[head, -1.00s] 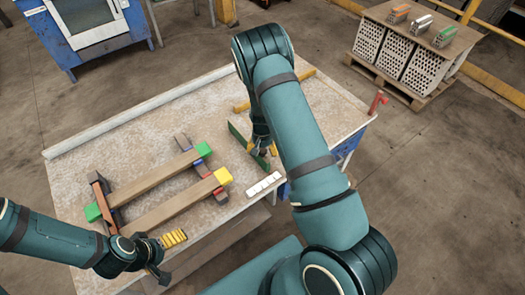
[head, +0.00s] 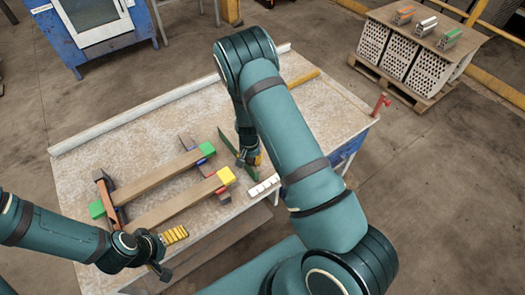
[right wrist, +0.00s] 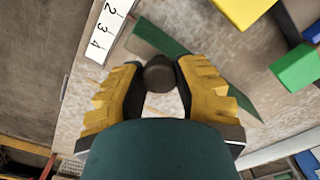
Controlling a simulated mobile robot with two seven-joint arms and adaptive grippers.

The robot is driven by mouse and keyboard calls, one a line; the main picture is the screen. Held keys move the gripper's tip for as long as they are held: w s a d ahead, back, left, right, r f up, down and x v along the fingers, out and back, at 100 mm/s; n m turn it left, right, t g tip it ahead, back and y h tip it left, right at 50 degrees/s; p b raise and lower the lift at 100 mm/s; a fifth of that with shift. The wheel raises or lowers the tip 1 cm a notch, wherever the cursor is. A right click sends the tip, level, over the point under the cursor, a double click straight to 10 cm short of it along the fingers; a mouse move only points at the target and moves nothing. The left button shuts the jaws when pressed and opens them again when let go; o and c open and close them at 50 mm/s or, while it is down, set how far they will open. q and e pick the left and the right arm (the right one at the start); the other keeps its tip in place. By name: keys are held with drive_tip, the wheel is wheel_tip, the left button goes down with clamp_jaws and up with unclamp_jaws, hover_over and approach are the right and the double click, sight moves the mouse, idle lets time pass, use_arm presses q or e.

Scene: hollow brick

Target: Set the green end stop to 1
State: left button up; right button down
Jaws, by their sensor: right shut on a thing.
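The green bar (head: 228,139), which I take as the green end stop, lies on the table right of two wooden beams. It also shows in the right wrist view (right wrist: 205,75). My right gripper (head: 247,160) is over its near part. In the right wrist view my gripper (right wrist: 160,78) is shut on a dark round knob (right wrist: 159,72) over the bar. A white number strip (head: 263,187) lies beside the bar; the right wrist view reads 2, 3 and 4 on it (right wrist: 105,30), its top cut off. My left gripper (head: 170,253) is open at the table's near left edge.
The wooden beams (head: 155,178) have green, blue, red and yellow blocks at their ends. The yellow block (head: 226,175) is close left of the bar. A yellow bar (head: 304,78) and red clamp-like piece (head: 381,103) are farther right. The table's far left part is clear.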

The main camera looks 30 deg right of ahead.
drive_tip(key=shift+s+a, duration=0.15)
drive_tip(key=shift+a, duration=1.25)
drive_tip(key=c, duration=0.6)
unclamp_jaws()
drive_tip(key=shift+a, duration=0.1)
wheel_tip(320, 180, up, 12)
drive_tip(key=shift+f, duration=0.1)
